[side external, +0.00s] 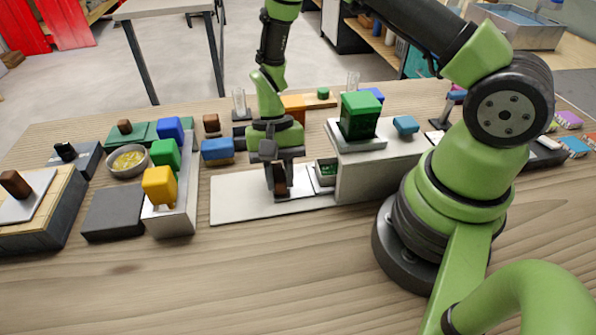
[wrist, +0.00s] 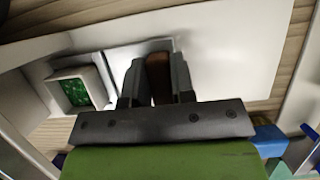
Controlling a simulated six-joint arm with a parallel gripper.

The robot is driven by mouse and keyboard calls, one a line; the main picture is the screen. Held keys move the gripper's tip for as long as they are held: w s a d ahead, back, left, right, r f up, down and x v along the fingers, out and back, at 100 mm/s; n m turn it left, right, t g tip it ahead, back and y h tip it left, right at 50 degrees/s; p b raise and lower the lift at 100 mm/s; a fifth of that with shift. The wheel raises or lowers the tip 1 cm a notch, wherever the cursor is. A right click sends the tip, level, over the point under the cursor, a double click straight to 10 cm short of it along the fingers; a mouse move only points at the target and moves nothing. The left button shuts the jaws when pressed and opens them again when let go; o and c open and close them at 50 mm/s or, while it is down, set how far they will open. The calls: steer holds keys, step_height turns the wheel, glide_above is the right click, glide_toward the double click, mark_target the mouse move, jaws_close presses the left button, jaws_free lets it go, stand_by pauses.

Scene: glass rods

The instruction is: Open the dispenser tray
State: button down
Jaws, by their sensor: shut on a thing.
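The dispenser is a light grey box (side external: 380,170) with a green hopper (side external: 360,116) on top, right of the middle in the side view. Its tray (side external: 313,181) sticks out of the box's left side, over a flat white board (side external: 238,198). Green contents show in the tray near the box, and also in the wrist view (wrist: 74,90). My gripper (side external: 280,186) points down at the tray's outer end, shut on the brown handle (wrist: 159,78). The handle sits between both fingers in the wrist view. The fingers partly hide it.
A grey rack (side external: 170,217) with yellow, green and blue blocks stands left of the board. A bowl (side external: 128,161), a dark grey block (side external: 113,213) and a wooden box (side external: 38,215) are farther left. A blue block (side external: 217,150) lies behind the board. The front table is clear.

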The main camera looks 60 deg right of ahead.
mark_target(223, 204)
steer(key=w+a, duration=0.7)
steer(key=shift+w+a, duration=0.2)
steer(key=shift+w, duration=0.1)
steer(key=c, duration=1)
jaws_free()
steer(key=shift+o, duration=0.2)
steer(key=v, duration=1)
